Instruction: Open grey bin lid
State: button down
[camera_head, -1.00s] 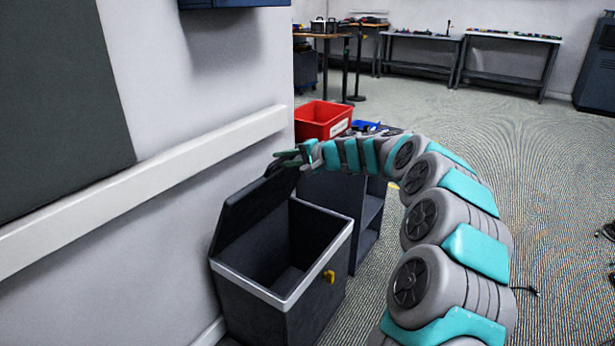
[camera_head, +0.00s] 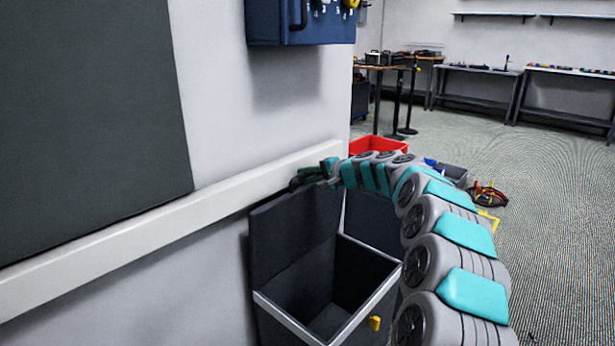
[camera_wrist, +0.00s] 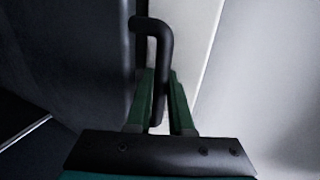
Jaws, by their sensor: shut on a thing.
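The grey bin (camera_head: 318,310) stands against the wall in the head view, with a light rim and a yellow latch (camera_head: 374,323) on its front. Its dark lid (camera_head: 290,240) is raised and stands nearly upright at the wall side, so the empty-looking inside shows. My gripper (camera_head: 303,180) is at the lid's upper edge, close to the wall rail. In the wrist view, my gripper (camera_wrist: 160,105) is shut on the black bent lid handle (camera_wrist: 160,60), which lies between the two green fingers. The dark lid face (camera_wrist: 75,75) fills the left side there.
A white wall rail (camera_head: 180,215) runs just behind the lid. A blue cabinet (camera_head: 300,22) hangs above. A red bin (camera_head: 380,146) and a coil of cables (camera_head: 488,195) on the floor lie beyond my arm. Open floor lies to the right.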

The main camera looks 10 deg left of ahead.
jog(key=c, duration=0.8)
grip_release()
jog(key=b+v, duration=0.1)
jog(key=v, duration=0.7)
